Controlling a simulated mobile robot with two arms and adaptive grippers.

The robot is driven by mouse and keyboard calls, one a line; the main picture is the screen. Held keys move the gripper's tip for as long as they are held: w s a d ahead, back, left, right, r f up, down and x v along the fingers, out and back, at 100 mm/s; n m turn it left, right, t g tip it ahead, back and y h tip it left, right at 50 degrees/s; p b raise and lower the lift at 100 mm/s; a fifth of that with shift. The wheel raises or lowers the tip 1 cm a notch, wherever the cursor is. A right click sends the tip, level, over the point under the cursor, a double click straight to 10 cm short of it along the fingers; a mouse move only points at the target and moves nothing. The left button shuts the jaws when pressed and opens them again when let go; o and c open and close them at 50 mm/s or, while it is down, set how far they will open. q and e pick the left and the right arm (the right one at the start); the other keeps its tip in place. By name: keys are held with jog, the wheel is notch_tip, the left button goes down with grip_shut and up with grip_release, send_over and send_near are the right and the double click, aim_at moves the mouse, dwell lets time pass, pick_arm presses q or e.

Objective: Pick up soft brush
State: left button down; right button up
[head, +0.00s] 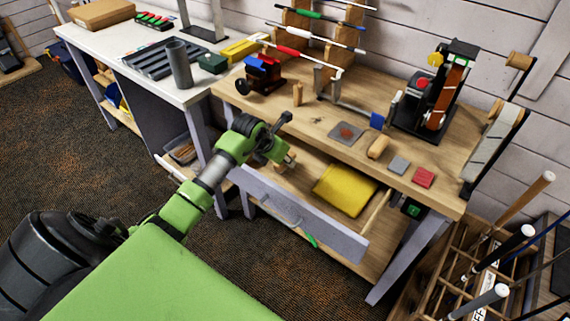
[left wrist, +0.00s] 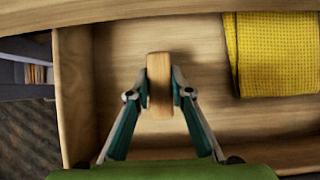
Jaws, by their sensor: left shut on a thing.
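The soft brush shows in the left wrist view as a light wooden block (left wrist: 160,82); its bristles are hidden from this angle. My left gripper (left wrist: 160,90) is shut on it, with one finger against each long side. In the head view my left gripper (head: 280,158) reaches into the open drawer (head: 300,215) under the wooden workbench, and a bit of the wooden brush (head: 291,158) shows by its fingers. I cannot tell whether the brush touches the drawer floor. My right gripper is not in view.
A folded yellow cloth (head: 345,190) lies in the drawer right of the brush. The wooden workbench top (head: 320,112) with a vise (head: 262,75), small blocks and a clamp stand is above. A white bench (head: 130,62) stands left, and a club rack (head: 480,270) front right.

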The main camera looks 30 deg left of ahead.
pick_arm(q)
jog(key=s+a+r+b, duration=0.4)
jog(key=s+a+r, duration=0.5)
jog(key=a+r, duration=0.1)
jog(key=shift+a+r, duration=0.2)
jog(key=shift+r, duration=0.4)
